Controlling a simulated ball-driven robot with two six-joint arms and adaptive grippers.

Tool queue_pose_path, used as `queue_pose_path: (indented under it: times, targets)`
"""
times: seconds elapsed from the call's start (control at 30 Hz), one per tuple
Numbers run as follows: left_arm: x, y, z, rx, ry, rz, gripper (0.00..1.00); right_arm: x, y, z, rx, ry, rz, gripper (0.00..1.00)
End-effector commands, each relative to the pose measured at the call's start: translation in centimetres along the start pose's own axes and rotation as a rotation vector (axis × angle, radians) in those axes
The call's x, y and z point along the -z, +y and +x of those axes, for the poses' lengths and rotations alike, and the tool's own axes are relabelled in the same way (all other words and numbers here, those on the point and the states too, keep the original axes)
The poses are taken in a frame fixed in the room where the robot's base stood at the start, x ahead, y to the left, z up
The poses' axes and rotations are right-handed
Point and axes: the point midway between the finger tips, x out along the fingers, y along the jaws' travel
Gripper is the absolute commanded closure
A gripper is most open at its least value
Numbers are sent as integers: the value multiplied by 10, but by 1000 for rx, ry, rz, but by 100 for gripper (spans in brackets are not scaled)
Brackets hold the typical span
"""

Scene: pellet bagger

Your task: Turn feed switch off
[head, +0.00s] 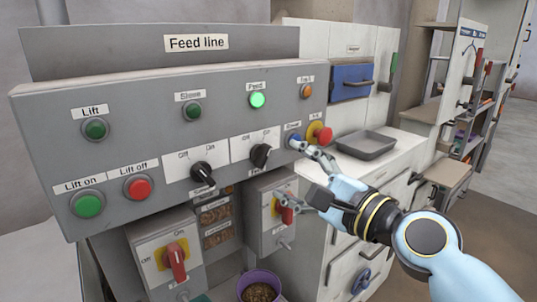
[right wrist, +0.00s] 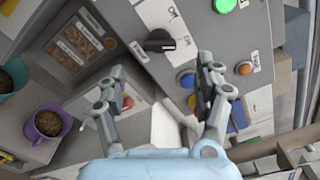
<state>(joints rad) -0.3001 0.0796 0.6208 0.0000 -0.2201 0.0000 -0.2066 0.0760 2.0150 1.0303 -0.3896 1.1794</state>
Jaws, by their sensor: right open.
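The feed switch is a black rotary knob (head: 260,155) on a white plate marked Off and On, at the right of the grey panel in the head view. It also shows in the right wrist view (right wrist: 158,42). The exact knob angle is hard to tell. The Feed lamp (head: 257,100) above it glows green. My right gripper (head: 294,172) is open and empty, to the right of and below the knob, apart from it. In the right wrist view its fingers (right wrist: 160,80) are spread, with the knob beyond them. My left gripper is not in view.
A similar black knob (head: 202,172) sits to the left. A blue button (head: 293,140) and a red button on yellow (head: 321,135) are close to the upper finger. A red-handled switch box (head: 266,225) lies behind the lower finger. A purple bucket (right wrist: 48,121) stands below.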

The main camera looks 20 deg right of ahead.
Motion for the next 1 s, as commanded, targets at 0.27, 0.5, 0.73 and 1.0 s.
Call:
queue_pose_path:
  times: [0.27, 0.5, 0.73, 1.0]
  targets:
    - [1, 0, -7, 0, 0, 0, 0, -1, -1, 54, 0, -1, 1, 31]
    - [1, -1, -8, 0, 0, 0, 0, 0, 0, 73, -1, 1, -1, 31]
    - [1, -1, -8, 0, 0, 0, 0, 0, 0, 74, -1, 1, -1, 31]
    - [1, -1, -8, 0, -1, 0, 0, 0, 0, 74, -1, 1, -1, 62]
